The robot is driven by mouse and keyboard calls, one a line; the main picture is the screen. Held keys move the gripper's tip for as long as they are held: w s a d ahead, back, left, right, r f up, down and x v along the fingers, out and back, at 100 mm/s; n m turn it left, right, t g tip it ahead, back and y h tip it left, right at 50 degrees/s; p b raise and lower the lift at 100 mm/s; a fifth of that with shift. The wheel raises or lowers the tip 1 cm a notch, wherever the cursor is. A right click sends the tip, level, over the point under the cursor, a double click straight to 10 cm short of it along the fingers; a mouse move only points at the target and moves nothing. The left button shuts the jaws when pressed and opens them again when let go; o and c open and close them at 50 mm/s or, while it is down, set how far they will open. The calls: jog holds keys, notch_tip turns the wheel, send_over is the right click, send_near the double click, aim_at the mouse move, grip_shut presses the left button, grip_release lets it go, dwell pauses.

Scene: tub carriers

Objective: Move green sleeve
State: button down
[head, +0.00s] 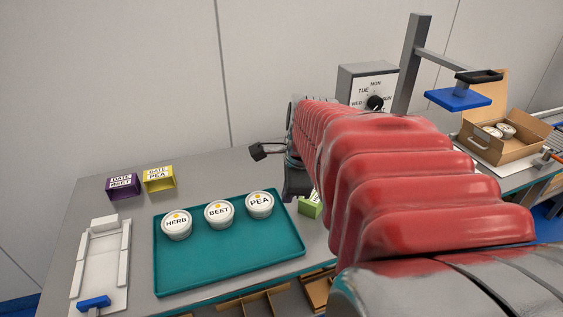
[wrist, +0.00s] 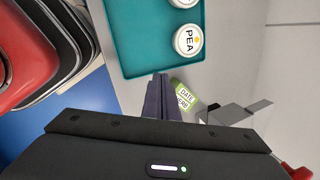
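The green sleeve (head: 309,207) lies on the grey bench just right of the teal tray, partly hidden by my arm in the head view. In the wrist view the green sleeve (wrist: 184,94) shows a white label reading DATE HERB. My gripper (wrist: 160,78) has its two dark fingers together, with nothing visible between them. The fingertips appear just left of the sleeve in the wrist view; I cannot tell whether they touch it. In the head view my gripper (head: 296,188) is mostly hidden behind my red arm.
The teal tray (head: 225,275) holds tubs labelled HERB (head: 176,224), BEET (head: 219,214) and PEA (head: 260,204). Purple (head: 123,186) and yellow (head: 159,179) sleeves stand behind it. A white fixture (head: 100,265) is at left. A dial box (head: 367,85) and a cardboard box (head: 510,147) are at right.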

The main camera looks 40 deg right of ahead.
jog(key=s+a+r+n+t, duration=0.1)
jog(key=s+a+n, duration=0.1)
jog(key=a+n, duration=0.9)
jog(key=s+a+n+y, duration=0.1)
jog(key=s+a+n, duration=0.2)
jog(key=a+n, duration=0.8)
jog(key=n, duration=0.3)
jog(key=shift+s+r+n+t, duration=0.2)
jog(key=shift+r+n+t, duration=0.1)
jog(key=shift+r+t, duration=0.1)
